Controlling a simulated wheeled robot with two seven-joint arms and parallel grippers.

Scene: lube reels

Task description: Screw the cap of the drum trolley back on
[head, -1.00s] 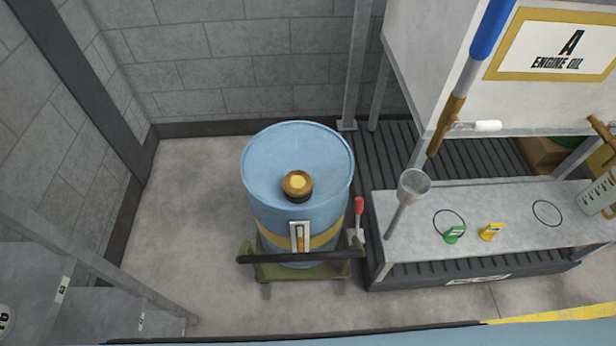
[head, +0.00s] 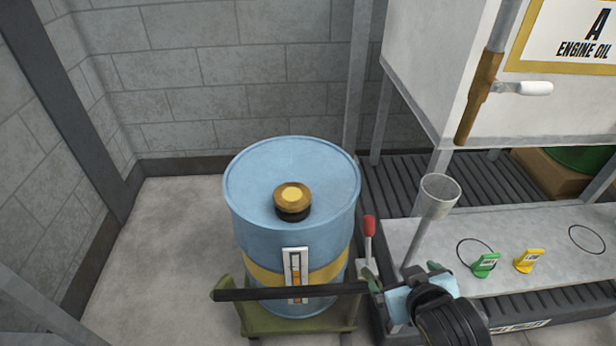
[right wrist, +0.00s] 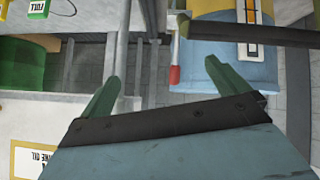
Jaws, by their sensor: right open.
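The blue drum (head: 248,215) stands upright on the olive green trolley (head: 258,320). A brown cap with a yellow top (head: 292,196) sits over a dark ring on the drum's lid; I cannot tell whether it is screwed tight. My right gripper (head: 405,276) is open and empty, right of the drum, near the trolley's dark handle bar (head: 275,292) and well apart from the cap. The right wrist view shows its spread green fingers (right wrist: 165,70), with part of the drum (right wrist: 225,55) beyond; the cap is not in that view. My left gripper is not in view.
A red-knobbed lever (head: 369,227) stands between the drum and the grey bench (head: 540,225). A funnel-like cup (head: 438,198), a green tag (head: 485,264) and a yellow tag (head: 529,261) are at the bench. The white engine oil tank (head: 430,70) overhangs behind. Floor left of the drum is clear.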

